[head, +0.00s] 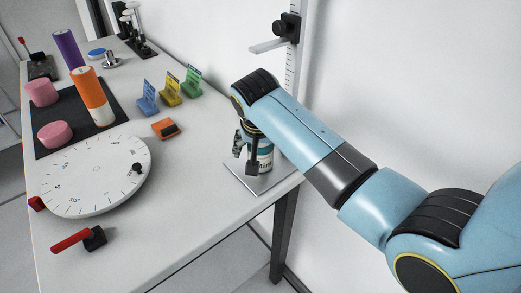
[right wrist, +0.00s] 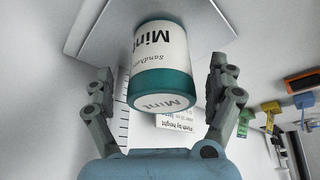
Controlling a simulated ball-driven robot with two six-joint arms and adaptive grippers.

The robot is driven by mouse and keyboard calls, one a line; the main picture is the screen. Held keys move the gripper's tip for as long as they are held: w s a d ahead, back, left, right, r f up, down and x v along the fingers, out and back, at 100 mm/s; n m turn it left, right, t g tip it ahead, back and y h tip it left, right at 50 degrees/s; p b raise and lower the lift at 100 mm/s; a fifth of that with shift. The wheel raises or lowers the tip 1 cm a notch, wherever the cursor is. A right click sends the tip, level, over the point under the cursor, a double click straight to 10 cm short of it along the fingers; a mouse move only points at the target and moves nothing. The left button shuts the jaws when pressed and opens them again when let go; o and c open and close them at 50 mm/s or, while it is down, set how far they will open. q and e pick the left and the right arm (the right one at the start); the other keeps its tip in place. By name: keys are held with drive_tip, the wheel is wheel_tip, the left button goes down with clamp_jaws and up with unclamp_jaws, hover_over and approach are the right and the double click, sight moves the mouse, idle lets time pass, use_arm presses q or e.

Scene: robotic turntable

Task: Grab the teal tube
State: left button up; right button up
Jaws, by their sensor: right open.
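The teal tube (head: 266,159), white with a teal band and "Mint" lettering, stands on a square metal plate (head: 250,182) at the table's right end. In the head view my right gripper (head: 246,157) hangs at the tube and hides part of it. In the right wrist view the tube (right wrist: 160,62) lies between the spread fingers of my right gripper (right wrist: 163,80), its teal "Mint" end facing the camera. A gap shows on both sides, so the gripper is open and empty. My left gripper is not in view.
A height gauge (head: 291,60) rises behind the plate. A white dial turntable (head: 95,175), an orange block (head: 164,129) and blue, yellow and green stands (head: 170,92) are to the left. An orange-and-white tube (head: 89,95) stands on a black mat (head: 110,117).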

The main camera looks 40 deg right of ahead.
drive_tip(key=shift+x, duration=0.85)
drive_tip(key=shift+r, duration=0.1)
drive_tip(key=c, duration=1.3)
